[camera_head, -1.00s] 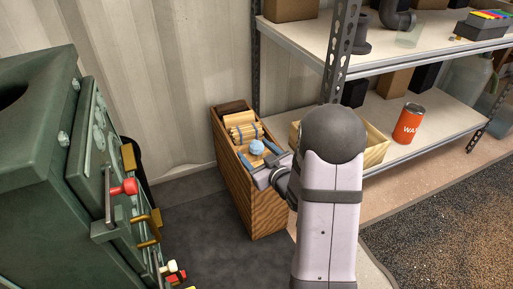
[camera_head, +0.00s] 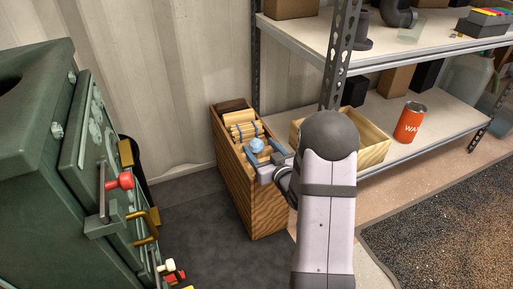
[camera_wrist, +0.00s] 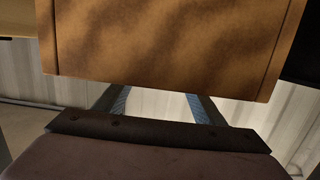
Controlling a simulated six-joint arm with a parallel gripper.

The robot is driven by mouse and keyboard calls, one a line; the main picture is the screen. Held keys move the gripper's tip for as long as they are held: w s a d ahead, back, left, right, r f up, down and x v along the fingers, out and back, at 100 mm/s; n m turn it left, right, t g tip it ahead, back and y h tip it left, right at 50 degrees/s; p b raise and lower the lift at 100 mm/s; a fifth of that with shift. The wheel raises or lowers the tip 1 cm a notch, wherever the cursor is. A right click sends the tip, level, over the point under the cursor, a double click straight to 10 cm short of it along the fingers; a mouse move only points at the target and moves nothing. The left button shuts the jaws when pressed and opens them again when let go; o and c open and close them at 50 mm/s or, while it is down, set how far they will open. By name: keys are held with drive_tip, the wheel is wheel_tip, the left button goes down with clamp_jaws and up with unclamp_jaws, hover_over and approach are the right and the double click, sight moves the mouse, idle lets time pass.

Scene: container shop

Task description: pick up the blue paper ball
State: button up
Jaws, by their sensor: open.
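The blue paper ball (camera_head: 257,145) shows in the head view, at the top of a narrow wooden box. My gripper (camera_head: 259,153) is open at the box's top, its fingers pointing left, one on each side of the ball as seen from the head camera. I cannot tell whether the fingers touch the ball. In the wrist view my gripper's two blue-padded fingers (camera_wrist: 158,104) are apart, and their far ends are hidden behind a brown panel (camera_wrist: 170,45). The ball does not show in the wrist view.
The wooden box (camera_head: 252,200) holds bundled tan sticks or papers (camera_head: 243,130) behind the ball. A light wooden tray (camera_head: 375,150) and an orange can (camera_head: 409,123) stand on the lower shelf at right. A green machine (camera_head: 45,180) with a red knob stands at left.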

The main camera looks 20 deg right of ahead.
sight(260, 145)
drive_tip(key=w, duration=0.1)
drive_tip(key=w+b, duration=0.1)
drive_tip(key=w+f+b, duration=0.1)
drive_tip(key=shift+w+d, duration=0.1)
drive_tip(key=shift+d, duration=0.15)
drive_tip(key=shift+w+r, duration=0.1)
drive_tip(key=shift+w, duration=0.6)
drive_tip(key=c, duration=1.2)
